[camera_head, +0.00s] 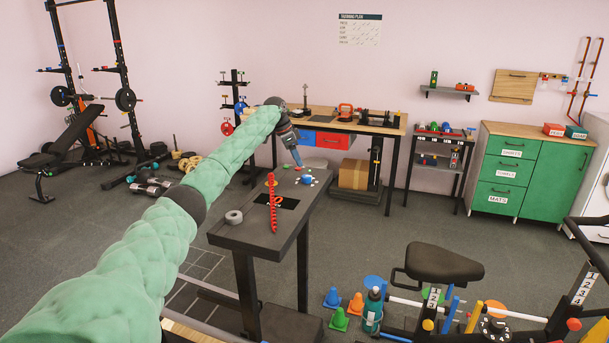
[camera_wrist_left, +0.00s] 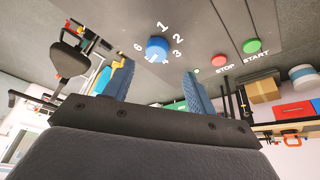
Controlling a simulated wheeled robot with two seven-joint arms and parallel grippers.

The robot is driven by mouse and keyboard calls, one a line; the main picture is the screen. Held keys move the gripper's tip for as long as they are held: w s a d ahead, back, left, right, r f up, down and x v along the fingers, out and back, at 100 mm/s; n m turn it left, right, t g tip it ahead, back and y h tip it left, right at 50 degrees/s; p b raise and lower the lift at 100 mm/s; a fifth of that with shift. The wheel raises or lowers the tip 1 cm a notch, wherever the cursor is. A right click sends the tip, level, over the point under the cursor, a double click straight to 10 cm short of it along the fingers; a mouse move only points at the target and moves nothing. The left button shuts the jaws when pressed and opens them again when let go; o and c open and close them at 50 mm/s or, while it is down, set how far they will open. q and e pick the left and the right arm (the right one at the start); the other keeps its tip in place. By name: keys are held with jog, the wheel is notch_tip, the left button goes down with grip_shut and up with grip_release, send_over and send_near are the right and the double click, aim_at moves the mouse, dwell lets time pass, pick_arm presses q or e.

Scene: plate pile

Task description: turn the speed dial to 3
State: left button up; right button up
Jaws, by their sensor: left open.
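The blue dial (camera_head: 307,179) sits on the dark console top (camera_head: 228,234), with white marks around it. In the left wrist view the dial (camera_wrist_left: 157,46) is ringed by white numerals, among them 1, 2, 3, 4 and 6. I cannot tell which numeral it points to. My left gripper (camera_head: 298,162) is above the console, just beyond the dial in the head view. In the left wrist view its blue fingers (camera_wrist_left: 160,86) are spread with nothing between them, and the dial shows beyond the gap, apart from them. My right gripper is out of view.
A red STOP button (camera_wrist_left: 221,60) and a green START button (camera_wrist_left: 252,46) are on the same panel. A red strap (camera_head: 272,205) and a grey tape roll (camera_head: 233,217) lie on the console. An exercise bike seat (camera_head: 444,262) stands to the right, with cones and a bottle (camera_head: 373,310) nearby.

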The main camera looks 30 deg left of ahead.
aim_at(306, 176)
pick_arm(q)
jog(key=shift+m, duration=0.8)
jog(key=shift+d+p+x, duration=0.15)
jog(key=shift+p+x, duration=0.6)
jog(key=shift+x, duration=1.2)
jog(key=shift+d+p+x, duration=0.1)
jog(key=shift+p+x, duration=0.6)
jog(key=shift+x, duration=1.25)
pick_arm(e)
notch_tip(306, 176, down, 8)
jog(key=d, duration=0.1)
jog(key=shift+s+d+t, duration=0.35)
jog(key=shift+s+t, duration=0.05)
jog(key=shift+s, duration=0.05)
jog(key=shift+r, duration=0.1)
pick_arm(q)
jog(key=shift+r, duration=0.1)
jog(key=c, duration=1)
